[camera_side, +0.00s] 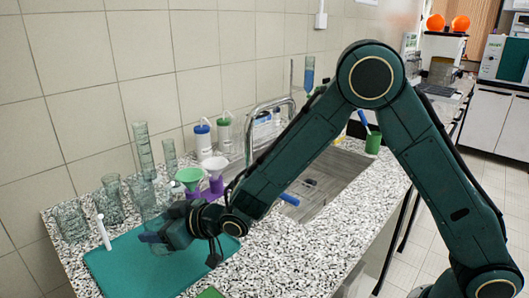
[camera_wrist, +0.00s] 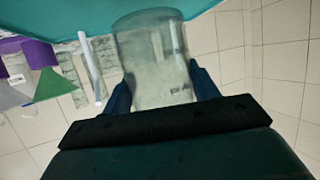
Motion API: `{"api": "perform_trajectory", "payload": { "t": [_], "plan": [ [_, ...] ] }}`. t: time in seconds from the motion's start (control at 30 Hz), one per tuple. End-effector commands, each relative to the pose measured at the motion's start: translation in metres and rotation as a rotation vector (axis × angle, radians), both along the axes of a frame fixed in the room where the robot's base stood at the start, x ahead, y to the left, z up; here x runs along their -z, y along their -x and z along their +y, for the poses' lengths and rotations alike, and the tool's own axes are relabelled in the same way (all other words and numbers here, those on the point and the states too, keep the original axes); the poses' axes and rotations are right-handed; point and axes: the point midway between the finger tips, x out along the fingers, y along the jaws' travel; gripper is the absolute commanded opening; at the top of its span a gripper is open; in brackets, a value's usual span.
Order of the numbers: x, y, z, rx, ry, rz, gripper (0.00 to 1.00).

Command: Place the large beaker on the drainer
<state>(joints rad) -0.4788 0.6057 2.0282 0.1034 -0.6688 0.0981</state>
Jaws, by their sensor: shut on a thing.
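The large beaker (camera_wrist: 155,62) is clear glass with faint markings. It fills the middle of the wrist view, between the two fingers of my gripper (camera_wrist: 162,92), which is shut on it. In the side view my gripper (camera_side: 158,238) is low over the teal mat, which appears to be the drainer (camera_side: 125,272), and mostly hides the beaker. The drainer also shows at the top of the wrist view (camera_wrist: 85,22), close to the beaker's far end. I cannot tell whether the beaker touches it.
Several glass vessels (camera_side: 70,222) stand along the wall behind the mat. A white stick-like item (camera_side: 103,232) stands at its back edge. Green and purple funnels (camera_side: 189,177) and wash bottles (camera_side: 203,142) stand behind my gripper. A sink (camera_side: 325,175) is to the right.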

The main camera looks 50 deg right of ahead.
Motion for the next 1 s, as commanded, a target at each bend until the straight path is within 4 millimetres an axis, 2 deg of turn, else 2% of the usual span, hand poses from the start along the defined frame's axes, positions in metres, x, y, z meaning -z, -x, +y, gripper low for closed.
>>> {"api": "perform_trajectory", "payload": {
  "t": [0.17,0.5,0.97,1.0],
  "plan": [
    [0.005,0.0,0.0,0.0,0.0,0.001,0.25],
    [0.036,0.0,0.0,0.0,0.001,0.001,0.25],
    [0.04,0.0,0.0,0.0,0.0,0.0,0.25],
    [0.041,0.0,0.0,0.0,0.0,0.001,0.63]
  ]
}}
